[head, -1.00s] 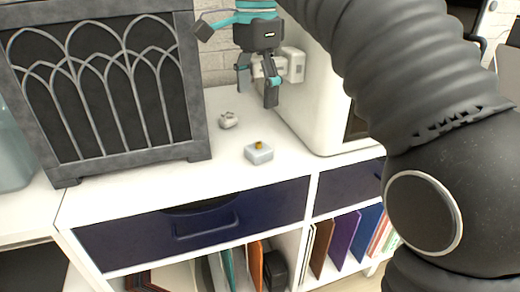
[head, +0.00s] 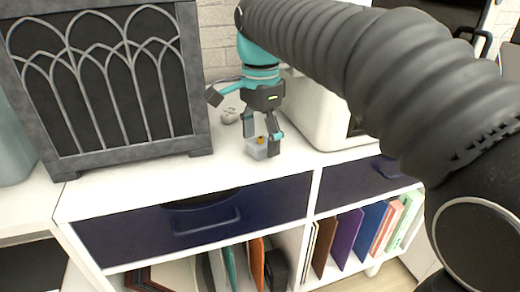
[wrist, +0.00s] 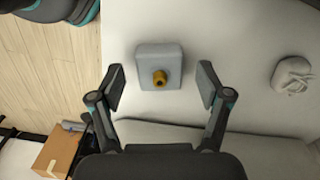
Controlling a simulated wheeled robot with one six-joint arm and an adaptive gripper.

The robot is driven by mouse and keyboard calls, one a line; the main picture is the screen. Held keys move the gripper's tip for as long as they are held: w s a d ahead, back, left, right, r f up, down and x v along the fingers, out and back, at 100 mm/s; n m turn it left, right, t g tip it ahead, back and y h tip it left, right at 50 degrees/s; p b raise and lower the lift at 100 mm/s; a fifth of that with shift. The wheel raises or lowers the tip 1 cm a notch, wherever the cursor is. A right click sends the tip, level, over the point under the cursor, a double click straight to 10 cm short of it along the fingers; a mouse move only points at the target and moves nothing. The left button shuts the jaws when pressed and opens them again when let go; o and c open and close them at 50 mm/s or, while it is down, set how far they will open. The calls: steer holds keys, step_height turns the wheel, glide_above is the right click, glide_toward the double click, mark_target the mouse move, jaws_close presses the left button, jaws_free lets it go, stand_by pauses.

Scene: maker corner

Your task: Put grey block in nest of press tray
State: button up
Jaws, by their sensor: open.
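The grey block (head: 254,151), pale with a yellow knob on top, sits on the white cabinet top. In the wrist view the block (wrist: 145,55) lies between and slightly beyond the fingertips, with a gap on both sides. My gripper (head: 263,146) is open and points down over the block, its fingers partly hiding it in the head view. It also shows in the wrist view (wrist: 161,83), with nothing held. I cannot make out a press tray or its nest in either view.
A small whitish lump (head: 229,116) lies behind the block, and it shows at right in the wrist view (wrist: 293,76). A white machine (head: 318,118) stands close to the right. A dark arched panel (head: 105,85) stands at left. The cabinet top in front is clear.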

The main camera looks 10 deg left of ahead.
steer(key=shift+f, duration=0.2)
steer(key=c, duration=1.4)
steer(key=shift+o, duration=0.2)
steer(key=shift+r, duration=0.15)
